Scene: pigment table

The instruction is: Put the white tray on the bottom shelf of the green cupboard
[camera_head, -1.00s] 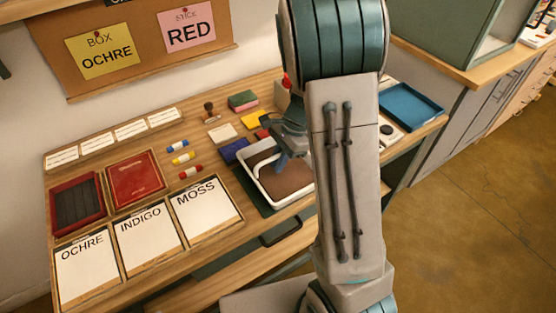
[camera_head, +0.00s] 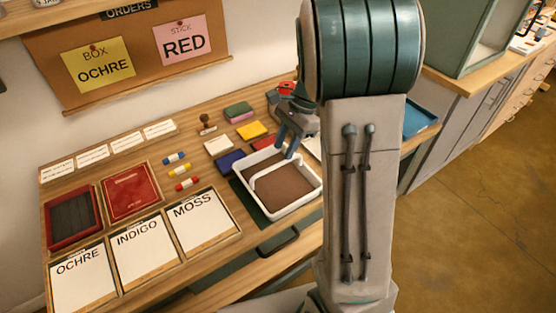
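The white tray (camera_head: 298,206) sits on the table, on a dark green mat (camera_head: 243,195). It has a brown inside and a white arched handle across it. My gripper (camera_head: 286,151) points down at the tray's back edge. Its fingers look slightly apart, but they are small, and I cannot tell whether they touch the rim or handle. The green cupboard (camera_head: 455,40) stands at the upper right on a wooden counter, open at the front. It is cut off by the frame, and its bottom shelf is only partly visible.
Coloured blocks, including a yellow one (camera_head: 252,131), and a stamp (camera_head: 206,124) lie behind the tray. Labelled sheets (camera_head: 140,245) and red boxes (camera_head: 130,192) are at left. A blue tray (camera_head: 418,122) is right, partly behind my arm. Floor at right is clear.

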